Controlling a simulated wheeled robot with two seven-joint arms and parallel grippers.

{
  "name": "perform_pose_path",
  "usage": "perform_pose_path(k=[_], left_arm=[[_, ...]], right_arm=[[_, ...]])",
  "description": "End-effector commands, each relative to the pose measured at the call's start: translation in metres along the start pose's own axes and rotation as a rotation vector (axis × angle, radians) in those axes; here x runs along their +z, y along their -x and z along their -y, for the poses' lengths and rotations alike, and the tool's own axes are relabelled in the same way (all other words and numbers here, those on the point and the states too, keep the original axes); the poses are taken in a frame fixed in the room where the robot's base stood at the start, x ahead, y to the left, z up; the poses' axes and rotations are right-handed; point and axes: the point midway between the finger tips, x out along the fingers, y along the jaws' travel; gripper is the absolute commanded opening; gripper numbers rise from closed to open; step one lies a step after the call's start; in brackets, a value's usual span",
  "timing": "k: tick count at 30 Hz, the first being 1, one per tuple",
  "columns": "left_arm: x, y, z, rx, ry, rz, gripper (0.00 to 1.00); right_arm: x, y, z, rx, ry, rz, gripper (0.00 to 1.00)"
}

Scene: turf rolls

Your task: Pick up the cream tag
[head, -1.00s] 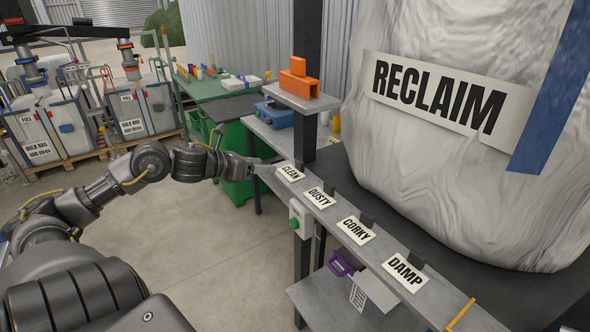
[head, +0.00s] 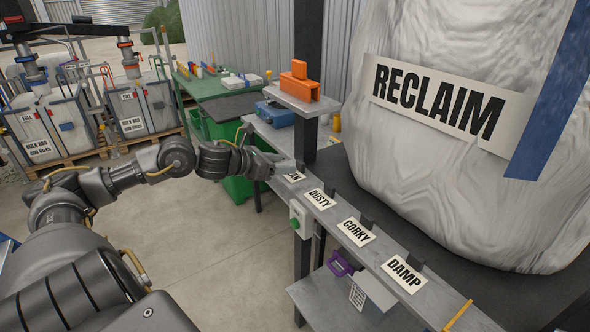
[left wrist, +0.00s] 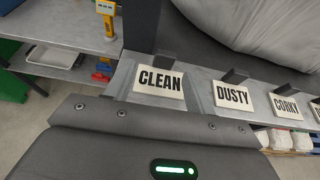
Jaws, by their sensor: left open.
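Several cream tags with black lettering stand in a row along the grey ledge. The CLEAN tag (head: 295,177) is at the far end, its left part hidden behind my left gripper (head: 279,165) in the head view. In the left wrist view the CLEAN tag (left wrist: 160,81) shows whole, ahead of the gripper body, between its open fingers. I cannot tell whether the fingers touch it. The DUSTY tag (head: 320,199), CORKY tag (head: 356,232) and DAMP tag (head: 404,275) follow toward the near end. Each has a dark clip behind it. My right gripper is not in view.
A large pale bag (head: 440,190) marked RECLAIM stands right behind the ledge. A dark post (head: 307,80) rises beside the CLEAN tag. An orange block (head: 299,88) sits on a small shelf, with a blue case (head: 275,115) beyond. Open concrete floor lies left of the ledge.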

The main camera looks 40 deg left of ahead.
Motion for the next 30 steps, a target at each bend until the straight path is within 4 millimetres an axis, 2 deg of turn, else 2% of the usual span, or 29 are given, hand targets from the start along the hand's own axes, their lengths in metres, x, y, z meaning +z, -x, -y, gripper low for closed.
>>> perform_pose_path(k=[10, 13, 21, 25, 30], left_arm=[[0.001, -0.006, 0.001, -0.002, -0.002, 0.000, 0.55], [0.004, -0.009, 0.001, 0.000, 0.002, 0.003, 0.55], [0.006, -0.039, 0.007, -0.003, 0.005, 0.004, 0.55], [0.004, -0.052, 0.006, -0.001, 0.001, 0.002, 0.55], [0.000, -0.058, 0.006, -0.002, -0.003, -0.001, 0.55]], right_arm=[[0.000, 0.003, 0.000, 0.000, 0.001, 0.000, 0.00], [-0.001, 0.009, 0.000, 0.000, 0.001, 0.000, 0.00], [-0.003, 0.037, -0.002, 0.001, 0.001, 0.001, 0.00], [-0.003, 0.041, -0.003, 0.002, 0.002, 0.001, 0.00], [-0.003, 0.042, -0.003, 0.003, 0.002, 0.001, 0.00]])
